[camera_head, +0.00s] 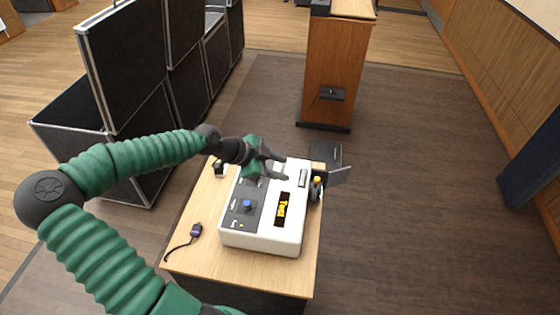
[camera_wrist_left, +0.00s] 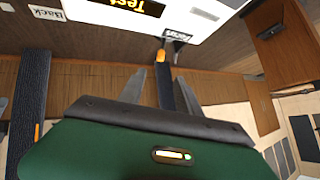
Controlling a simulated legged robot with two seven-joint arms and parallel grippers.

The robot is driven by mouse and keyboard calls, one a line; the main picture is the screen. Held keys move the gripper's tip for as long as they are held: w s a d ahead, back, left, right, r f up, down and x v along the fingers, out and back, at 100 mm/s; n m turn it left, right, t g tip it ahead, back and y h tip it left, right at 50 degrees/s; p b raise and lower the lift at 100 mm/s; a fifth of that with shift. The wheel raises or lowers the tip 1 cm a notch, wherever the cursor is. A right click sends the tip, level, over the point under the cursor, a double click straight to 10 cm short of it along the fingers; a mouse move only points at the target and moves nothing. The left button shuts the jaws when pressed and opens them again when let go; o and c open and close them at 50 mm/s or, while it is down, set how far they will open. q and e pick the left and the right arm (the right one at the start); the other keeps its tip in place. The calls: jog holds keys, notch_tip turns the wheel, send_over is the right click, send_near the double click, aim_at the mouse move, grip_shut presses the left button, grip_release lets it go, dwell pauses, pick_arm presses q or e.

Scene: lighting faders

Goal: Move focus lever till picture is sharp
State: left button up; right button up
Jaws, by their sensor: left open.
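A white box (camera_head: 262,241) stands on a small wooden table, with a black window (camera_head: 282,208) showing the yellow word "Test". The word is readable, but I cannot tell how sharp it is. A lever with an orange tip (camera_head: 317,180) is at the box's right edge; in the left wrist view its tip (camera_wrist_left: 161,55) shows beside the "Focus" label (camera_wrist_left: 179,35). My left gripper (camera_head: 283,167) is open and empty over the far part of the box, left of the lever. In the wrist view its fingers flank the lever's line, apart from the tip. My right gripper is out of view.
A blue knob (camera_head: 247,204) sits on the box's dark panel. A small purple device (camera_head: 196,230) with a cable lies on the table (camera_head: 190,262) at left. Black cases (camera_head: 130,60) stand at left, a wooden lectern (camera_head: 335,70) behind.

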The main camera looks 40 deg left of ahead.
pick_arm(q)
send_near(316, 178)
jog(key=w+d, duration=0.1)
jog(key=d, duration=0.2)
jog(key=w+f, duration=0.3)
jog(key=f, duration=0.1)
jog(key=w+f, duration=0.2)
jog(key=f, duration=0.1)
jog(key=shift+w+a+f, duration=0.1)
jog(key=shift+w+a, duration=0.15)
jog(key=shift+w, duration=0.1)
jog(key=shift+w+d, duration=0.15)
jog(key=shift+d, duration=0.6)
jog(key=shift+d+r, duration=0.2)
jog(key=shift+d, duration=0.2)
jog(key=shift+c, duration=1.4)
jog(key=shift+a+f, duration=0.25)
jog(key=shift+a, duration=0.5)
grip_shut()
jog(key=shift+d+r, duration=0.1)
jog(key=shift+d, duration=0.2)
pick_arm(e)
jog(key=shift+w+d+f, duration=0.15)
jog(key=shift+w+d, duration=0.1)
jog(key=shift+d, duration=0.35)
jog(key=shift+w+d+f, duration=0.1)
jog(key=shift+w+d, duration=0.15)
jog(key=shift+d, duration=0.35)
